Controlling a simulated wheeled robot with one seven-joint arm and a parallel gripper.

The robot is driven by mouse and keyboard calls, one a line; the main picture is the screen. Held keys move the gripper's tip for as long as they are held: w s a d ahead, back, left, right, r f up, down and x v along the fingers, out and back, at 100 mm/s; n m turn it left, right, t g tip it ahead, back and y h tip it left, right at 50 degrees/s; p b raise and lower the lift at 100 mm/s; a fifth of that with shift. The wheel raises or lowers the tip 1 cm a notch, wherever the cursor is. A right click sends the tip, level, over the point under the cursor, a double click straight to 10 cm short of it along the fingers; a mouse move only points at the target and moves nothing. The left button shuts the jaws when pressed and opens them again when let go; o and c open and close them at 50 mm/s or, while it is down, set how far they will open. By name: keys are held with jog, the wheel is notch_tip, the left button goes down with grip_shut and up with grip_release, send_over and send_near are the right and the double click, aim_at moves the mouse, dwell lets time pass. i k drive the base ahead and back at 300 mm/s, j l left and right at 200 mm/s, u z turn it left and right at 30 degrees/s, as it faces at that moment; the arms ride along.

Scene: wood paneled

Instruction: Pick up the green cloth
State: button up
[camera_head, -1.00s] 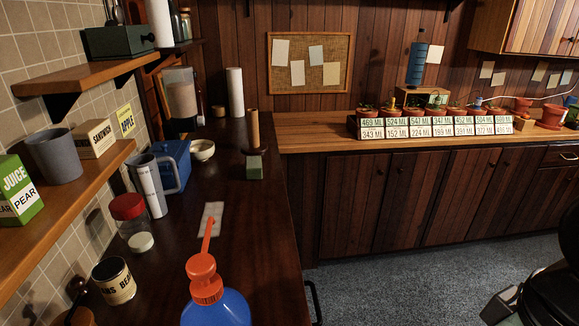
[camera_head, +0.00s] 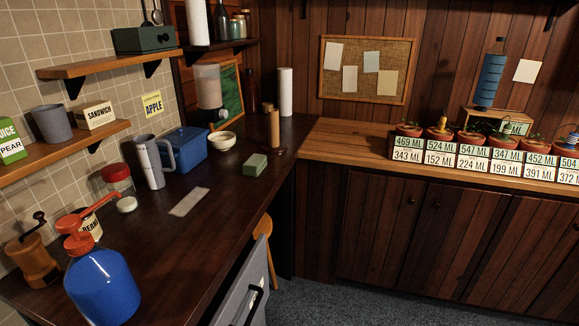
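A small green block-like thing (camera_head: 254,165) lies on the dark wooden counter (camera_head: 225,235), toward its far end. It is the only green thing lying there. It could be the green cloth folded up, but its material is too small to tell. A flat pale rectangle (camera_head: 189,202) lies nearer on the same counter. My gripper is not in view.
A blue spray bottle (camera_head: 102,286) with a red top stands at the near left. A blue box (camera_head: 183,151), white bowl (camera_head: 222,141) and brown cylinder (camera_head: 274,129) stand around the green thing. An open grey door (camera_head: 240,292) is below the counter's edge.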

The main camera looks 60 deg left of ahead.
aim_at(255, 165)
jog(key=i+l+u, duration=0.1)
jog(key=i+u, duration=0.15)
jog(key=i+l+u, duration=0.2)
jog(key=i, duration=0.25)
jog(key=i+j+u, duration=0.1)
jog(key=i+u, duration=0.55)
jog(key=u, duration=0.2)
jog(key=i+l+u, duration=0.15)
jog(key=i+u, duration=0.4)
jog(key=u, duration=0.3)
jog(key=i+u, duration=0.2)
jog(key=u, duration=0.2)
jog(key=i+u, duration=0.2)
jog(key=u, duration=0.25)
jog(key=i+l+u, duration=0.1)
jog(key=u, duration=0.3)
jog(key=i+l+u, duration=0.2)
jog(key=u, duration=0.25)
jog(key=i+l+u, duration=0.3)
jog(key=u, duration=0.15)
